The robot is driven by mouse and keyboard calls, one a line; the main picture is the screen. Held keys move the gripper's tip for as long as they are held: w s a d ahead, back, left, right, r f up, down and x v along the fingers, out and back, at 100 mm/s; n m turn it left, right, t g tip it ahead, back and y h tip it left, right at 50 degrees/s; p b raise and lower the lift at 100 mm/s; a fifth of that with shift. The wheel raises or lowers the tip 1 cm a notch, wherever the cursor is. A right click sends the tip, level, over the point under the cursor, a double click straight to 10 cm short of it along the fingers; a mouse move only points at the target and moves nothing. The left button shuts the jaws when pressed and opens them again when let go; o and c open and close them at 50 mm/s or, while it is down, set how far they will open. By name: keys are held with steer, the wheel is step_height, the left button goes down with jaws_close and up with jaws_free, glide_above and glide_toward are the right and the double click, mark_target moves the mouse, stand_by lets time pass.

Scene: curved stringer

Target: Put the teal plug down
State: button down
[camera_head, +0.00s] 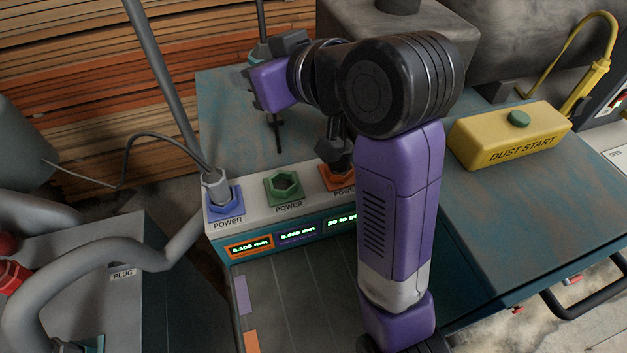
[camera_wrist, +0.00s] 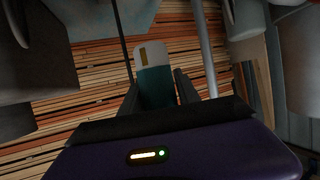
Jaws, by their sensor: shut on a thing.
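The teal plug (camera_wrist: 155,88) shows in the wrist view between the two dark fingers of my gripper (camera_wrist: 157,92). It has a teal body, a pale grey upper part and a yellow label. My gripper is shut on it, and the fingers hide part of its sides. In the head view my purple gripper body (camera_head: 270,85) is above the back of the teal bench (camera_head: 225,105). A small teal shape behind it may be the plug, mostly hidden there.
A row of POWER sockets sits at the bench front: blue (camera_head: 224,205) with a grey plug in it, empty green (camera_head: 285,187), and orange, partly behind my arm. A yellow DUST START box (camera_head: 510,137) stands right. A grey cabinet labelled PLUG (camera_head: 122,273) is left, under a thick hose.

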mark_target(276, 179)
step_height(276, 179, down, 20)
stand_by(0.5)
steer(key=shift+f, duration=0.15)
steer(key=c, duration=0.9)
jaws_free()
steer(key=v, duration=1.2)
steer(key=shift+b, duration=0.3)
steer(key=shift+s, duration=0.15)
